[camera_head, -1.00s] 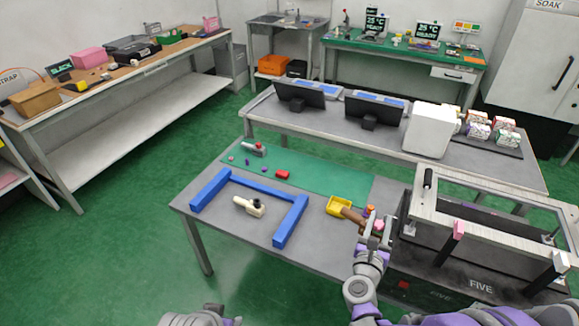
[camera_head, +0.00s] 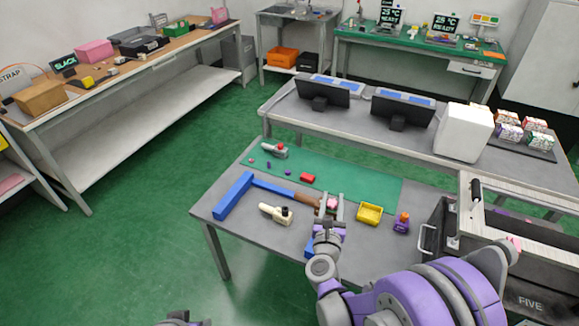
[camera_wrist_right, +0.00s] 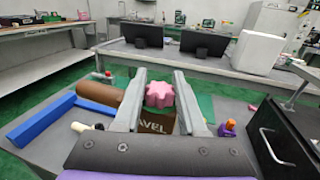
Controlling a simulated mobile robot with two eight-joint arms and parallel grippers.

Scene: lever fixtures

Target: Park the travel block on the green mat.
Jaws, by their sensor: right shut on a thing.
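The travel block is brown, with a pink star-shaped knob on top and lettering ending in "AVEL" in the right wrist view (camera_wrist_right: 157,122). My right gripper (camera_head: 330,205) is shut on the pink knob (camera_wrist_right: 159,95). A brown rounded part (camera_head: 307,199) reaches left from the gripper. The green mat (camera_head: 362,187) lies along the table's back side, just beyond the gripper. I cannot tell how high the block is above the table. A blue frame (camera_head: 236,193) is partly hidden behind my gripper and arm.
A red piece (camera_head: 308,177) and a grey clamp with a red knob (camera_head: 275,151) are on the mat. A cream clamp (camera_head: 276,213) lies inside the blue frame.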

